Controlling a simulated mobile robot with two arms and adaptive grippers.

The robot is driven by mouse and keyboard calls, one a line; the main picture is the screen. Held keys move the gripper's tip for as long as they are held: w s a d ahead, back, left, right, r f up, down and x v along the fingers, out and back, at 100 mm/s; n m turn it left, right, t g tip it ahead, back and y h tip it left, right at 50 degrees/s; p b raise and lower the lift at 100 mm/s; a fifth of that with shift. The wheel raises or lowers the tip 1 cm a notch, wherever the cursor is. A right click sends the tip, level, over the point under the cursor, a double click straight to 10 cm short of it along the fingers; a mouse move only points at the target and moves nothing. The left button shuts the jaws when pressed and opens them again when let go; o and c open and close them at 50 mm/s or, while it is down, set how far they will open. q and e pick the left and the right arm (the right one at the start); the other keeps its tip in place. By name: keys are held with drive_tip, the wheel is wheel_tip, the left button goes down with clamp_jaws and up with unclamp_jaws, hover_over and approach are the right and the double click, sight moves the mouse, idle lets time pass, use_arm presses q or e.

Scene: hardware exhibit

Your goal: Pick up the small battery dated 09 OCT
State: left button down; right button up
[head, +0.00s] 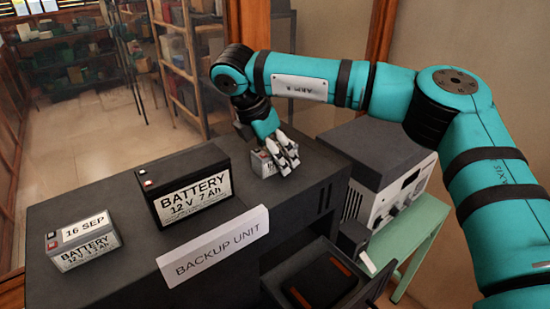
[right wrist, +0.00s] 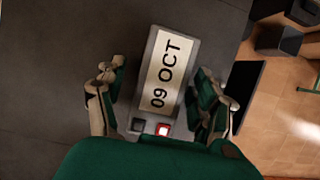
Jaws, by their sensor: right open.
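The small grey battery (right wrist: 165,75) shows a cream label reading 09 OCT in the right wrist view, with a dark and a red terminal at its near end. In the head view this battery (head: 262,163) sits on the dark cabinet top, partly hidden by my right gripper (head: 287,166). My right gripper is open, and in the right wrist view its fingers (right wrist: 160,95) stand on both sides of the battery's near part. I cannot tell whether they touch it. Another small battery (head: 82,241), labelled 16 SEP, sits at the left. My left gripper is not in view.
A larger black battery (head: 188,186) and a BACKUP UNIT sign (head: 215,247) stand between the small batteries on the cabinet (head: 110,190). An open drawer (head: 315,280) is below. A grey instrument (head: 385,165) stands on a green table at right.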

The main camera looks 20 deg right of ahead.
drive_tip(key=shift+f+b, duration=0.15)
drive_tip(key=shift+b, duration=0.2)
idle(0.5)
clamp_jaws()
